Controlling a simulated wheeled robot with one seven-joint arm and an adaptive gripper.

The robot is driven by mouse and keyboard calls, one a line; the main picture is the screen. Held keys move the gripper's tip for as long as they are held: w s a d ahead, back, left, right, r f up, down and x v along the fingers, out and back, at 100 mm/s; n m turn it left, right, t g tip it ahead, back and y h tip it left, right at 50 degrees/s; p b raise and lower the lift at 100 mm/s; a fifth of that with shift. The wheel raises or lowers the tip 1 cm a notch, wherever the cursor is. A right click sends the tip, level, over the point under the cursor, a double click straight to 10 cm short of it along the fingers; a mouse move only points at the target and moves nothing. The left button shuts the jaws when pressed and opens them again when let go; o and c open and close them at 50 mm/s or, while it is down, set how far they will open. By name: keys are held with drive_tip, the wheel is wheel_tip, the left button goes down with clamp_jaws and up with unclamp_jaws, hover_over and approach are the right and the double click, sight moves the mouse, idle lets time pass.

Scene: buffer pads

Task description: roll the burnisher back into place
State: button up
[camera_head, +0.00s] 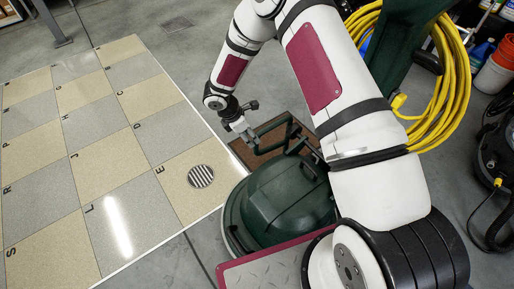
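A dark green machine with a rounded housing (285,205), which looks like the burnisher, stands on the grey floor at the lower middle, just right of the tiled panel. A dark green bar frame (273,128) rises at its far side. My arm hides part of its right side. My gripper (250,138) points down at the left end of that bar frame, touching or very close to it. The fingers are small and partly merge with the bar, so I cannot tell whether they are closed on it.
A lettered tan and grey tile panel (100,150) with a round drain grate (200,176) covers the left. A brown mat (252,158) lies beyond the housing. A dark green upright (402,50) with coiled yellow cord (455,85) stands upper right. A black machine (497,150) is at the right edge.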

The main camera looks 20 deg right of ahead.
sight(259, 151)
drive_tip(key=b+x, duration=0.3)
drive_tip(key=x, duration=0.6)
drive_tip(key=shift+d+f, duration=0.2)
drive_tip(key=shift+f, duration=0.05)
clamp_jaws()
